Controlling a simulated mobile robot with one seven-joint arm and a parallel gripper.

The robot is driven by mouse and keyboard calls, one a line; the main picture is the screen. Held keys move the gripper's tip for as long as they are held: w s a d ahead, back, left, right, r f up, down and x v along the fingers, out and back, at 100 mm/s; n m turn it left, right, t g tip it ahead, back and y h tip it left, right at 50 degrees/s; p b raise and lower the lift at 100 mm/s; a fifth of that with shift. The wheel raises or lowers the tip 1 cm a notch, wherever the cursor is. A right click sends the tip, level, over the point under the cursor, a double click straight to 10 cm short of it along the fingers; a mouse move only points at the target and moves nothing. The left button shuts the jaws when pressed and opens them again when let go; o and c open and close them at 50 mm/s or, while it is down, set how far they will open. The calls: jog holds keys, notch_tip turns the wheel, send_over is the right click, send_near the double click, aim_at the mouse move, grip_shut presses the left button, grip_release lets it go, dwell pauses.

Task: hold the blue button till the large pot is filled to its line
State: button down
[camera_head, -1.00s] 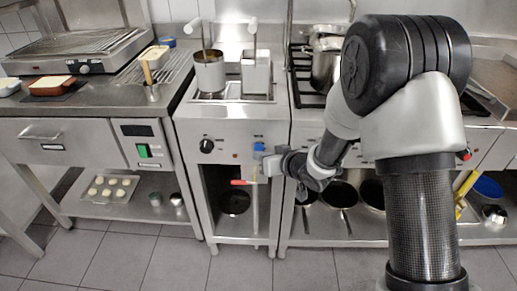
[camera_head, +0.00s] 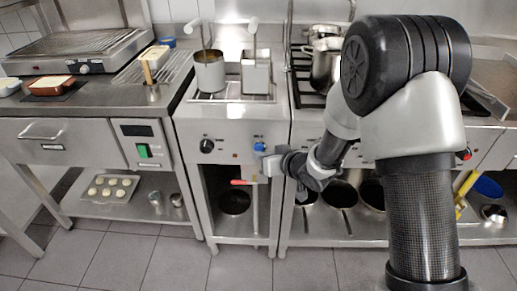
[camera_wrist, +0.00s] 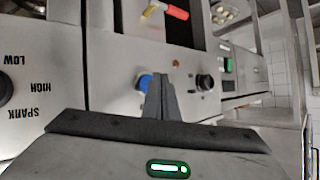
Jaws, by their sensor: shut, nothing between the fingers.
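The blue button (camera_head: 260,147) is on the steel front panel of the middle unit, right of a black knob. It also shows in the wrist view (camera_wrist: 144,82), partly covered by my fingers. My gripper (camera_head: 268,166) is shut and empty, just below and right of the button in the head view. In the wrist view its fingertips (camera_wrist: 160,82) overlap the button's right edge; I cannot tell whether they touch it. A large steel pot (camera_head: 323,68) stands on the stove, partly behind my arm. Its inside, water level and line cannot be seen.
A red-handled lever (camera_head: 240,182) sticks out below the panel, close to my gripper. The middle unit carries two steel baskets or pots (camera_head: 209,75) on top. A black knob (camera_wrist: 205,82) sits beside the button. The floor in front is clear.

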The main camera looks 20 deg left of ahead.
jog(key=shift+w, duration=0.1)
jog(key=shift+w+a, duration=0.1)
jog(key=shift+w, duration=0.2)
jog(key=shift+w+a, duration=0.1)
jog(key=shift+w, duration=0.4)
dwell(7.1)
